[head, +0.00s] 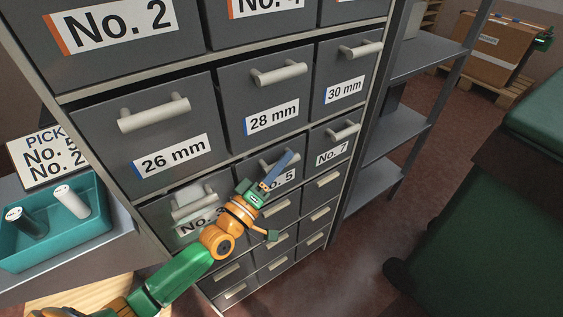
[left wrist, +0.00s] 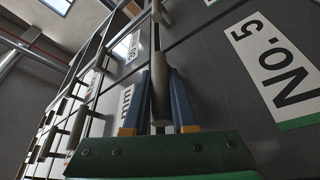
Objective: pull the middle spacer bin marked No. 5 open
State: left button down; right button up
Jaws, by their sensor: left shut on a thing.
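The grey middle bin marked No. 5 (head: 291,172) is in the lower row of labelled bins, between a partly covered "No." bin (head: 175,208) and the No. 7 bin (head: 341,143). Its front looks about level with its neighbours. Its label shows large in the left wrist view (left wrist: 278,60). My left gripper (head: 279,163) is at the bin's pale bar handle, hiding part of it and of the label. In the left wrist view the blue fingers (left wrist: 160,95) stand either side of the handle (left wrist: 159,72), shut on it. My right gripper is not in view.
Bins marked 26 mm (head: 165,143), 28 mm and 30 mm are directly above. Small drawers (head: 283,222) lie below. A teal tray (head: 95,225) with two rolls and a pick sign (head: 40,157) are at the left. A shelf rack (head: 403,130) stands close at the right.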

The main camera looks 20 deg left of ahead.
pick_arm(q)
jog(key=shift+s+d+f, duration=0.1)
jog(key=shift+d, duration=0.05)
dwell(0.8)
jog(key=s+d+f+m+h+b, duration=0.4)
jog(key=s+d+f+m+b, duration=0.1)
jog(key=m, duration=0.3)
jog(key=shift+d+m+b, duration=0.4)
jog(key=shift+d+b, duration=0.2)
jog(key=shift+f, duration=0.15)
dwell(0.5)
jog(key=c, duration=1)
grip_release()
jog(key=b+v, duration=0.1)
jog(key=v, duration=0.6)
